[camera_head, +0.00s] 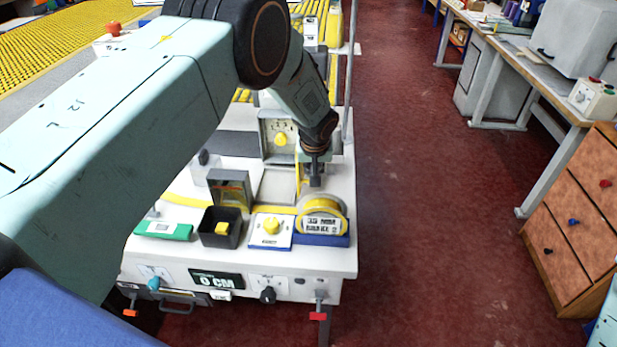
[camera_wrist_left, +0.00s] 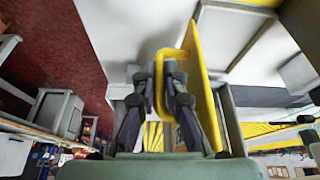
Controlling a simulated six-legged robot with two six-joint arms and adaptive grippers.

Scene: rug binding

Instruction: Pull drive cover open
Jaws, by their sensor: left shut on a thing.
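The drive cover appears to be the yellow panel (camera_wrist_left: 206,88) standing up from the white machine top in the left wrist view, seen nearly edge-on. A yellow loop handle (camera_wrist_left: 167,54) sticks out from its side. My left gripper (camera_wrist_left: 165,78) is shut on this handle, one dark finger on each side. In the head view the left gripper (camera_head: 316,180) points down at the right part of the machine top, and only a thin yellow strip (camera_head: 299,172) of the cover shows beside it. The panel's hinge and lower part cannot be made out. My right gripper is not in view.
A post (camera_head: 348,90) stands behind the gripper. Red floor is open to the right.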

